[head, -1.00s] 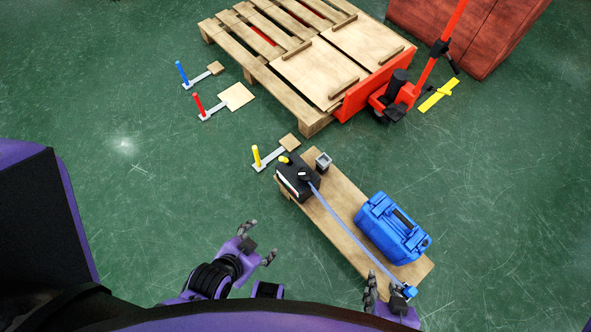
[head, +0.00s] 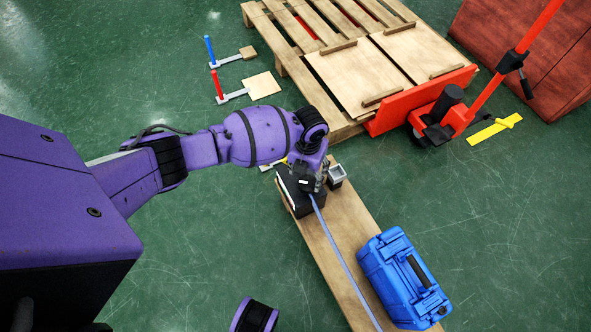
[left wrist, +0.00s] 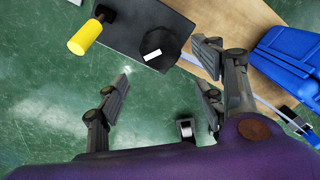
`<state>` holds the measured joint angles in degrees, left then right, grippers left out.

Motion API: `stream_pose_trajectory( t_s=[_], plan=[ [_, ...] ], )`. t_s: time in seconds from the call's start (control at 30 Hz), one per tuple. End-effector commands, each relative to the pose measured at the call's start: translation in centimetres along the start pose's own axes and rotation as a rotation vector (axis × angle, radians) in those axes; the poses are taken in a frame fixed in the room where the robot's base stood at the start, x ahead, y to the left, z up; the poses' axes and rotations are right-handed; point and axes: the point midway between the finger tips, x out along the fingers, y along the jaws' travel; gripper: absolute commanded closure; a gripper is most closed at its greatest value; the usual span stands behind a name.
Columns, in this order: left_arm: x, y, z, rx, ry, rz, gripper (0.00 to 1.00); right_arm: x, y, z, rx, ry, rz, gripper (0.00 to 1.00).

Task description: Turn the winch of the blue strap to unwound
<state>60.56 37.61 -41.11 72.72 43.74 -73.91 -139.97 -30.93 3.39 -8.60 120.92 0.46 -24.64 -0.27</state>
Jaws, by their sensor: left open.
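The winch is a black box (head: 297,196) on a wooden board, with a dark faceted knob marked by a white bar; the knob (left wrist: 158,48) shows best in the left wrist view. The blue strap (head: 345,262) runs from the box along the board toward the lower right. My left gripper (head: 316,180) is over the box, its fingers partly hidden by my wrist. In the left wrist view the left gripper (left wrist: 164,66) is open and empty. The knob lies just ahead, between the fingertip lines, and contact is not visible. My right gripper is not recognisable in either view.
A yellow handle (left wrist: 85,34) stands beside the knob. The pallet (head: 300,95) and red jack (head: 440,118) stand behind.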

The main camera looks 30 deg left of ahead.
Motion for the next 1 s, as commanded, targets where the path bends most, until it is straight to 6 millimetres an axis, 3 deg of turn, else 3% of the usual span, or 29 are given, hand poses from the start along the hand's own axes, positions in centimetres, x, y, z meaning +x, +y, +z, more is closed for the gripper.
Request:
stream_pose_trajectory(
  t_s=[0.13,0.53,0.9,1.0],
  plan=[
    [0.8,0.0,0.8,0.024,-0.002,0.005,0.37,0.4,0.1,0.2,0.001,-0.002,0.003,0.63],
    [6.6,-0.1,0.9,0.022,-0.005,0.004,0.37,2.0,0.3,0.8,-0.011,-0.005,0.000,0.63],
    [7.1,-0.1,1.0,0.023,-0.008,0.003,0.37,2.2,0.3,0.7,-0.014,-0.002,-0.001,0.63],
    [7.1,-0.1,1.0,0.023,-0.008,0.003,0.49,2.2,0.3,0.8,-0.013,-0.004,0.000,0.63]
  ],
)
